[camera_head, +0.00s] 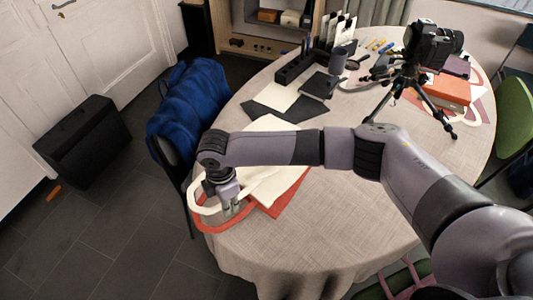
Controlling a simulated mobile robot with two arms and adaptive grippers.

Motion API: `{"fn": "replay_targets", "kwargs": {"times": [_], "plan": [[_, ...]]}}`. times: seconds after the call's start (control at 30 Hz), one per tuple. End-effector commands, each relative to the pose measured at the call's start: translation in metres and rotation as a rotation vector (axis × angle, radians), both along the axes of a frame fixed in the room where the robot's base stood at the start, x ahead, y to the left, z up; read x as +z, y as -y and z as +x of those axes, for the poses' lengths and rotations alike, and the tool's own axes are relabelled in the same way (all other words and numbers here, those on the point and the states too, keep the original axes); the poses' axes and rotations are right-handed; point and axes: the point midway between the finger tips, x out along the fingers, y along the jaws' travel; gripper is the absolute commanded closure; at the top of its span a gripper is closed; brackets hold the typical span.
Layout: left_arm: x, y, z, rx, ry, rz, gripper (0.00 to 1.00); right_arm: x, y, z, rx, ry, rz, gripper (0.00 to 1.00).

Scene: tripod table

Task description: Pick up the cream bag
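The cream bag (283,183) lies flat on the round table near its left edge, with its loop handles toward the left. A red bag (266,211) lies partly under it, and its red handle shows along the table edge. My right arm crosses over the cream bag and hides part of it. My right gripper (232,207) points down at the bag's cream handle. The fingers are small here, and I cannot tell whether they are open or touch the handle. My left gripper is out of view.
The table (300,240) also holds a camera on a tripod (430,50), a black organizer (298,66), a dark mug (338,60) and a dark notebook (320,85). A chair with a blue jacket (190,100) stands at the left edge. A black case (85,140) is on the floor.

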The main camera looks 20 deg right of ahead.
Motion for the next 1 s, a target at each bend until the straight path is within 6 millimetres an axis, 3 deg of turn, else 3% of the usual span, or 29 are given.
{"fn": "replay_targets", "kwargs": {"times": [0.67,0.87,1.0], "plan": [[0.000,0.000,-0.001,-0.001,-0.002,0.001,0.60,0.007,0.000,0.000,0.001,0.001,0.000,1.00],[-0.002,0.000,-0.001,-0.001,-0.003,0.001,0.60,0.034,-0.001,0.001,0.002,0.004,0.003,1.00],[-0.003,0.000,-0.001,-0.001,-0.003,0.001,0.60,0.070,-0.001,0.002,0.002,0.006,0.003,1.00]]}}
